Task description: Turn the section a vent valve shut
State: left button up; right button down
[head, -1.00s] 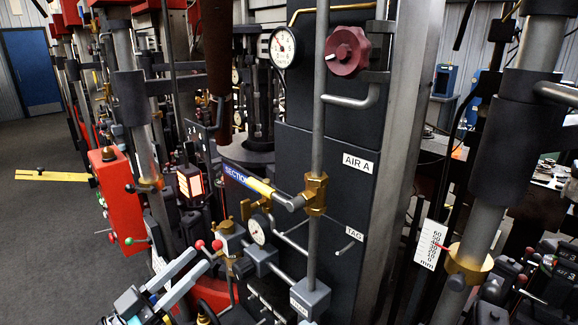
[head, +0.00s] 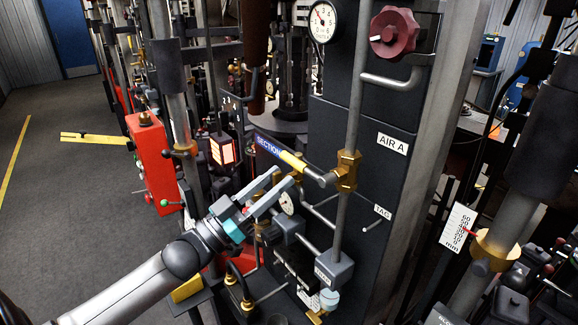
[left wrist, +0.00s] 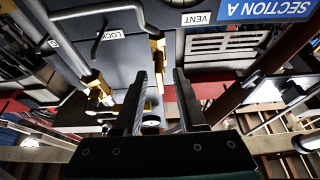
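My left gripper (head: 284,179) reaches in from the lower left, just below the yellow-sleeved lever (head: 292,160) on the brass valve body (head: 347,170). In the left wrist view the gripper (left wrist: 160,76) has its two fingers apart, with no handle clearly held between them. The VENT label (left wrist: 196,18) and the blue SECTION A sign (left wrist: 262,9) show at the top of that view. A brass part (left wrist: 158,50) lies just beyond the fingertips; I cannot tell whether it is the vent valve. The blue sign also shows in the head view (head: 268,146). My right gripper is not in view.
A dark red handwheel (head: 394,33) and a round gauge (head: 322,22) are on the panel (head: 375,110) above. A small gauge (head: 287,203) sits behind the fingers. A red box (head: 152,165) stands to the left. Clear floor (head: 60,210) lies farther left.

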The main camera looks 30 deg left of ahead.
pick_arm(q)
jog(key=shift+p+x, duration=0.3)
jog(key=shift+x, duration=1.65)
grip_shut()
